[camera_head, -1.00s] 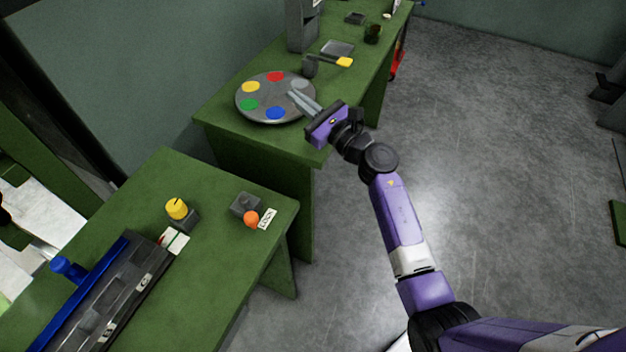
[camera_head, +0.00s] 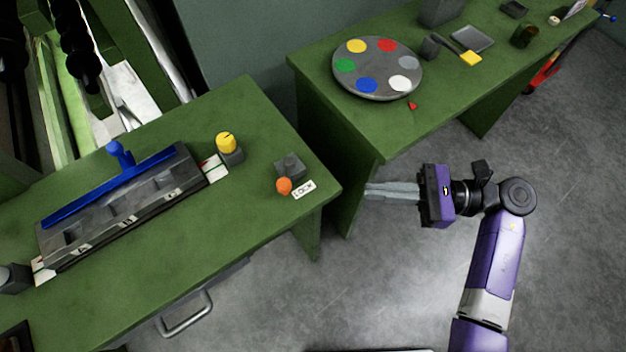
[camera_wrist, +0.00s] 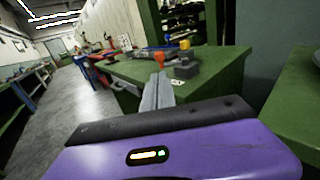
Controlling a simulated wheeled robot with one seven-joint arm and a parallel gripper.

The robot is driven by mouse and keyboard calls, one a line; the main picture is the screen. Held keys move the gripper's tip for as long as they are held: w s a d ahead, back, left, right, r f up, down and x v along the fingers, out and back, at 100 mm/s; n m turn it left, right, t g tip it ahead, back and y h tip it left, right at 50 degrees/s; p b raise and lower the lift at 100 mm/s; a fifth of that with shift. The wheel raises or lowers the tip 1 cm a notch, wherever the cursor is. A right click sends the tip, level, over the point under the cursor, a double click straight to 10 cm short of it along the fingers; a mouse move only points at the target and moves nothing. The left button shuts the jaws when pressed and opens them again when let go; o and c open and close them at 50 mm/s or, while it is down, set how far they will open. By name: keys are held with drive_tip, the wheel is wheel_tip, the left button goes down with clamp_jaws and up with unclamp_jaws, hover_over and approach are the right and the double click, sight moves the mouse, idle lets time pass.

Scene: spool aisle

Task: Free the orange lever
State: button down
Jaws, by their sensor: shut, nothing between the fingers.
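The orange lever (camera_head: 284,186) has a round orange knob and sits at the front of a small grey block (camera_head: 290,167) on the near green table, beside a white tag reading LOCK (camera_head: 303,189). My gripper (camera_head: 368,191) is to the right of the lever, off the table's right edge and apart from it. Its two grey fingers are shut together, empty, and point left toward the lever. In the wrist view the orange knob (camera_wrist: 159,58) shows just beyond the fingertips (camera_wrist: 158,76), with a gap that I cannot judge.
The near table (camera_head: 150,165) also bears a yellow knob (camera_head: 226,141) and a grey slotted fixture with a blue handled bar (camera_head: 118,150). A second green table (camera_head: 310,65) holds a round palette (camera_head: 340,80). Open grey floor (camera_head: 400,290) lies under my arm.

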drive_tip(key=p, duration=0.4)
approach(284, 193)
drive_tip(key=a, duration=0.1)
drive_tip(key=w+a, duration=0.1)
drive_tip(key=a, duration=0.2)
drive_tip(key=shift+w+a+r, duration=0.1)
drive_tip(key=shift+w+r, duration=0.15)
drive_tip(key=shift+w, duration=0.15)
drive_tip(key=shift+w+a+f, duration=0.1)
drive_tip(key=shift+a+f, duration=0.05)
drive_tip(key=shift+a, duration=0.55)
drive_tip(key=shift+t, duration=0.3)
